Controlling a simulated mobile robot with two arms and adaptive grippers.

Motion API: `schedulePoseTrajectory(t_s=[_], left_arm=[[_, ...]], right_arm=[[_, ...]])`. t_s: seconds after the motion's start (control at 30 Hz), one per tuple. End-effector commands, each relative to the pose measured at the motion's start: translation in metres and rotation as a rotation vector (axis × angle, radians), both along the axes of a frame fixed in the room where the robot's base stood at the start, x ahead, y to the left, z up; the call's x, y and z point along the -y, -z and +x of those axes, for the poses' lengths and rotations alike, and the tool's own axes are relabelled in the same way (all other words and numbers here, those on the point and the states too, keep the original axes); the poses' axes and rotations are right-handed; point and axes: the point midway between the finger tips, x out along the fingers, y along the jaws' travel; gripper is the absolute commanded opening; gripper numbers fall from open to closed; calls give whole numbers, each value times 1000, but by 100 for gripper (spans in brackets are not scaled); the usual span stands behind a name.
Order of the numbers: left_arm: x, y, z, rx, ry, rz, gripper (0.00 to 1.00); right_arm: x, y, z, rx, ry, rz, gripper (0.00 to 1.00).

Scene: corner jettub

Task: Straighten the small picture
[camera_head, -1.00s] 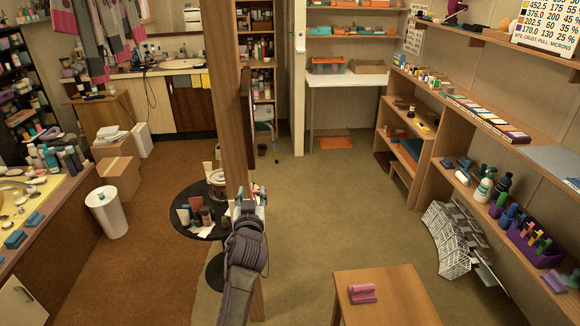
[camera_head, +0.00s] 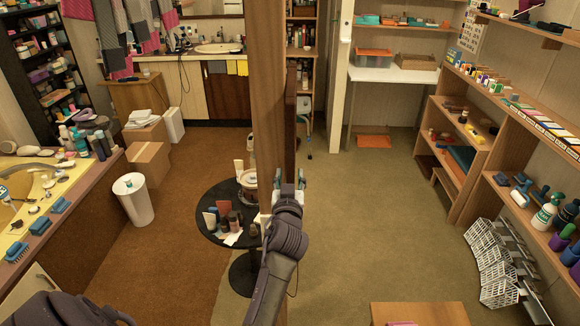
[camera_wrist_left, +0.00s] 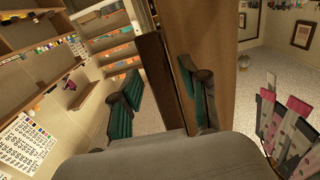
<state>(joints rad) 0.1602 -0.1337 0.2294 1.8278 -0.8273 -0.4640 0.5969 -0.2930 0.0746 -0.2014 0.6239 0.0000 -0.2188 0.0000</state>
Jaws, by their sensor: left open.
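The small picture (camera_head: 290,125) appears in the head view as a narrow dark brown frame, seen nearly edge-on, along the right side of the wooden post. Its face is hidden, so I cannot tell its tilt. My left gripper (camera_head: 288,190) is open around the lower end of this dark frame. In the left wrist view, the open left gripper (camera_wrist_left: 163,103) has a teal-padded finger on each side of the dark frame edge (camera_wrist_left: 152,75). Contact is unclear. My right gripper is not in view.
The wooden post (camera_head: 266,95) stands close beside the left gripper. A round black table (camera_head: 215,236) with bottles is behind it. A wooden stool top (camera_head: 420,312) is at the lower right. Shelves (camera_head: 470,150) line the right wall. The floor (camera_head: 370,220) between is clear.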

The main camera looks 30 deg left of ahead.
Motion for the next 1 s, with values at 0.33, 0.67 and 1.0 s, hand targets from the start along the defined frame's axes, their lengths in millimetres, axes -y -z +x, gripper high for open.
schedulePoseTrajectory(t_s=[0.33, 0.67, 1.0], left_arm=[[1, 0, -1, 0, -2, 0, 45], [1, 0, -1, 0, -1, 0, 0], [1, -2, 0, -3, -1, -2, 0]], right_arm=[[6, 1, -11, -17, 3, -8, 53], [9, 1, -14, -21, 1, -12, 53], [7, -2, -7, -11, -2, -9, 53]])
